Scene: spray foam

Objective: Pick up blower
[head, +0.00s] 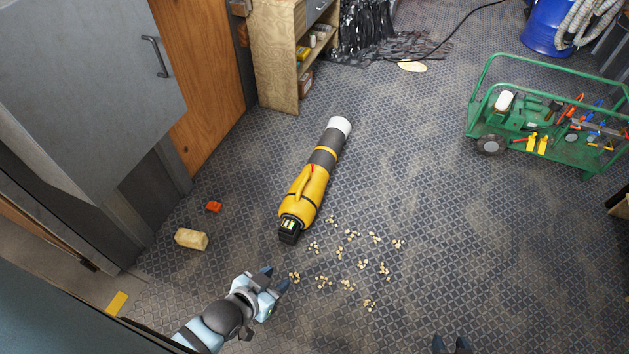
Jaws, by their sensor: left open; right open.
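The blower (308,190) is yellow and black with a white nozzle end. It lies on the patterned floor near the middle of the head view, its nozzle pointing up and to the right and its dark base toward me. My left gripper (276,279) is open and empty, below the blower's base and apart from it. My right gripper (452,346) shows only its fingertips at the bottom edge. It is open and empty, well to the lower right of the blower.
Several pale foam bits (348,284) lie scattered right of my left gripper. A yellow block (191,239) and an orange piece (213,207) lie to the left. A green tool cart (575,157) stands at right, a wooden shelf (275,60) at the back. Floor between blower and cart is clear.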

